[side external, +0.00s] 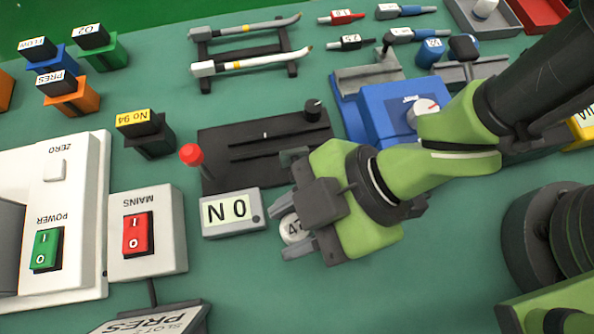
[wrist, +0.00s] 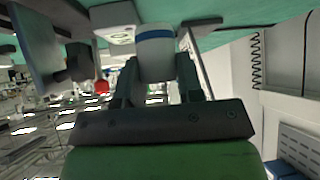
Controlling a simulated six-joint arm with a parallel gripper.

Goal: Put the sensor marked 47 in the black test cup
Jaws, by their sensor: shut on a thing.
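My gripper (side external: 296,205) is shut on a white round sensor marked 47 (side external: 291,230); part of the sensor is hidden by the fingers. In the wrist view a white cylinder with a blue band (wrist: 156,45) sits between the fingers (wrist: 157,80). The gripper is just right of the display box reading "N 0" (side external: 231,212). I cannot tell for sure which thing is the black test cup. A black block with a yellow "No 94" label (side external: 150,135) stands to the upper left. Whether the sensor touches the table is unclear.
A black slotted panel with a red knob (side external: 192,154) lies behind the display box. A grey MAINS switch box (side external: 150,262) is at the left. A blue unit (side external: 375,118) and a blue-sided cylinder (side external: 430,52) are toward the upper right. Green table below the gripper is clear.

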